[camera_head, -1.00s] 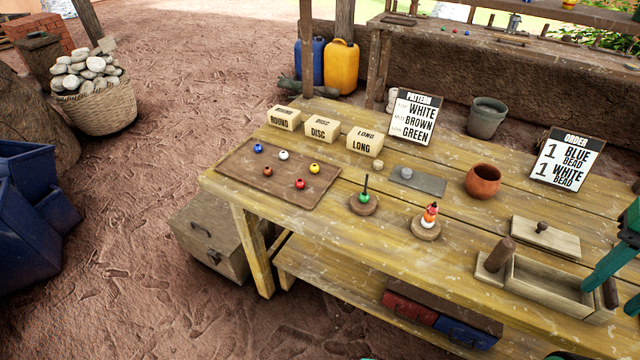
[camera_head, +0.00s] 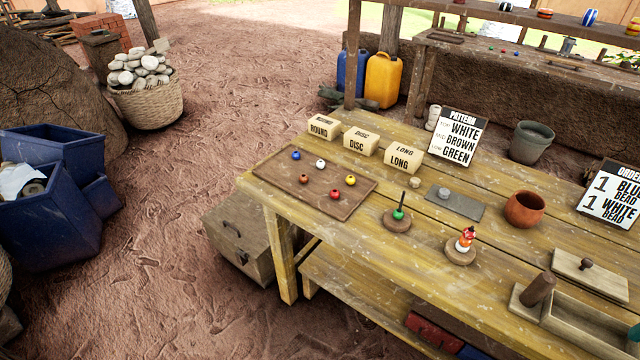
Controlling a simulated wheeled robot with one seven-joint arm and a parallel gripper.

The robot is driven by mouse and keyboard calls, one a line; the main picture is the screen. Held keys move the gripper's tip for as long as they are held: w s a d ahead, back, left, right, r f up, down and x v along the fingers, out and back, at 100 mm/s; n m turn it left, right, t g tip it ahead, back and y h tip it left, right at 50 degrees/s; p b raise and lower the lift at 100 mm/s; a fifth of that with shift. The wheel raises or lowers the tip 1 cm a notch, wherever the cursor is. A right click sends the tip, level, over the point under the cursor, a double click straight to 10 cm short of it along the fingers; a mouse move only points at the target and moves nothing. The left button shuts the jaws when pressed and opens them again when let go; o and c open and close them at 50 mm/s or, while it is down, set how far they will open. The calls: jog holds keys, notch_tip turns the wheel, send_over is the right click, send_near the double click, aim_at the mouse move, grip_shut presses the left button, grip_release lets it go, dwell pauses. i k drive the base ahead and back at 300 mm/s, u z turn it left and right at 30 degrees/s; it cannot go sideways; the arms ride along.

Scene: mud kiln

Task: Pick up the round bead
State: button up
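Several small beads lie on a brown tray (camera_head: 268,175) at the left end of the wooden table: a blue bead (camera_head: 296,155), a white bead (camera_head: 320,164), a brown bead (camera_head: 304,179), a yellow bead (camera_head: 350,180) and a red bead (camera_head: 334,194). They are too small to tell their exact shapes. Behind the tray stands a block labelled ROUND (camera_head: 322,127). A green bead (camera_head: 398,214) sits on a peg stand. A grey lump (camera_head: 444,192) rests on a dark slab, and a tan piece (camera_head: 414,182) lies beside it. My gripper is not in view.
Blocks labelled DISC (camera_head: 360,141) and LONG (camera_head: 402,158), a pattern sign (camera_head: 457,138), a clay bowl (camera_head: 524,209), a stacked figure (camera_head: 466,240) and a wooden box (camera_head: 590,325) share the table. Open ground lies left of the table, with blue bins (camera_head: 60,200) further left.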

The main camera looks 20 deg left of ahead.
aim_at(303, 179)
jog(key=z, duration=1.7)
jog(key=k, duration=1.2)
jog(key=u, duration=1.35)
jog(key=i, duration=0.15)
jog(key=u, duration=0.45)
